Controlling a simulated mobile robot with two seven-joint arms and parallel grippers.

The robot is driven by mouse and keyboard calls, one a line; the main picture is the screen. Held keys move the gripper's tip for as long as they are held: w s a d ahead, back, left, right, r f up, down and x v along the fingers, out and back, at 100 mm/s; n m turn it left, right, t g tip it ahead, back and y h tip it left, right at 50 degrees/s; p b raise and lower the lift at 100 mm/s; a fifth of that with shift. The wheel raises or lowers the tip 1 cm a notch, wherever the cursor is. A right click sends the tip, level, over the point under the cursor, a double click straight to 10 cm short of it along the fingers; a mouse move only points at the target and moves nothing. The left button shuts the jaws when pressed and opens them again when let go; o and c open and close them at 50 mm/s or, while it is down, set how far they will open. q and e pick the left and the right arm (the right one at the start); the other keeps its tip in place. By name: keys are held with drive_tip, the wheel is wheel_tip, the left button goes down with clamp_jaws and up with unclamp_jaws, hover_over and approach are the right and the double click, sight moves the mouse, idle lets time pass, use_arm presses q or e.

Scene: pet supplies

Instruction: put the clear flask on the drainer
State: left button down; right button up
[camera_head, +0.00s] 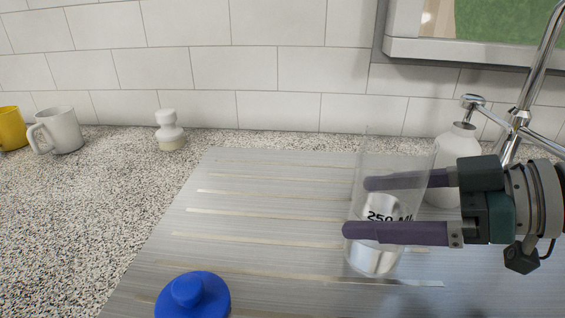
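The clear flask (371,261) is a transparent beaker with dark "250 ML" lettering, upright at the right of the head view. My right gripper (358,206) comes in from the right, with one purple finger in front of the flask and the other behind or alongside its far side. The fingers are spread about the flask's width; whether they press on it is hard to tell. The drainer (240,232) is a grey metal board with light grooves. The flask is over its right part; whether its base touches is unclear. My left gripper is not in view.
A blue lidded object (192,296) sits at the front of the drainer. A white soap bottle (455,147) and chrome tap (517,118) stand behind my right gripper. A white stopper-like object (170,130), white mug (59,130) and yellow mug (11,128) stand on the speckled counter (80,220).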

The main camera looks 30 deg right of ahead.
drive_tip(key=shift+r, duration=0.2)
drive_tip(key=v, duration=1.2)
drive_tip(key=shift+b, duration=0.3)
